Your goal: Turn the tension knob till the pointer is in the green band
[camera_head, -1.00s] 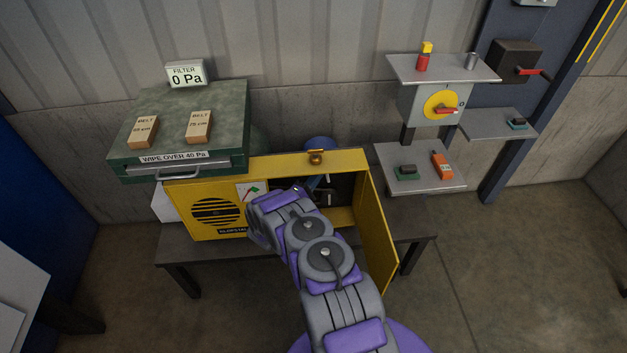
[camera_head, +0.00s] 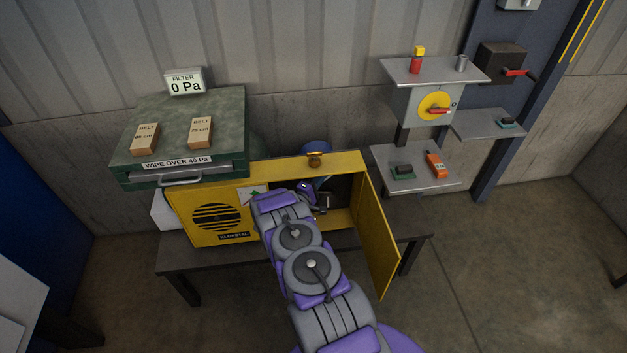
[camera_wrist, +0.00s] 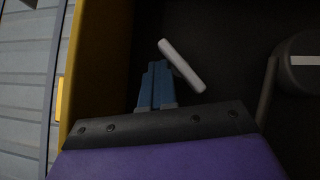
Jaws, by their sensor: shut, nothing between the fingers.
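The yellow cabinet (camera_head: 180,215) stands with its front door swung open to the right. A white gauge plate with a green patch (camera_head: 252,194) is on its front, partly covered by my arm; I cannot make out the pointer. My gripper (camera_wrist: 156,70) is inside the cabinet, its two blue fingers shut together and empty. A pale grey bar (camera_wrist: 182,66), possibly the tension knob's handle, lies tilted right beside the fingertips; I cannot tell whether they touch. In the head view my arm hides most of the fingers.
The yellow cabinet wall (camera_wrist: 92,60) is close on the left in the wrist view. A dark round pulley (camera_wrist: 302,62) with a belt is on the right. The open door (camera_head: 377,235) stands right of my arm. A green filter box (camera_head: 220,110) with two belt boxes sits at left.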

